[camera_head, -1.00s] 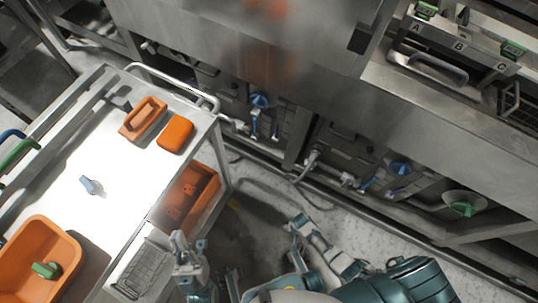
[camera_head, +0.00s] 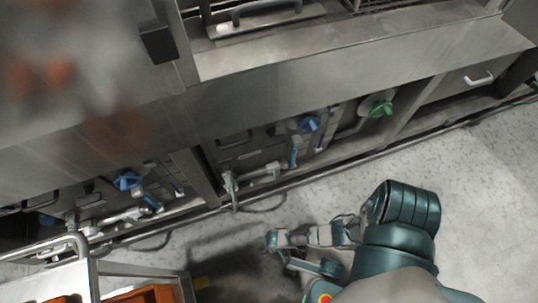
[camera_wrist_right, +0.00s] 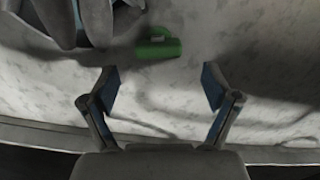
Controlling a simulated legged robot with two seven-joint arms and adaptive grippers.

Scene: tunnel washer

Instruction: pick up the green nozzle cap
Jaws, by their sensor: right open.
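In the right wrist view, a green cap-like piece with a loop handle (camera_wrist_right: 160,48) lies on a pale mottled surface that looks like the floor. It is above and between my open fingers in the picture, apart from them. My right gripper (camera_wrist_right: 160,88) is open and empty. In the head view my right gripper (camera_head: 274,246) hangs low over the floor near the machine's base, with no green piece visible beside it. A green knob or handle (camera_head: 381,108) is on the machine's lower front. My left gripper is out of the head view.
The steel machine front (camera_head: 330,75) spans the view, with blue valve handles (camera_head: 309,124) and pipes below. A cart with an orange bin (camera_head: 148,294) is at the lower left. Speckled floor (camera_head: 480,190) is clear at right. Grey parts (camera_wrist_right: 65,20) are at the wrist view's upper left.

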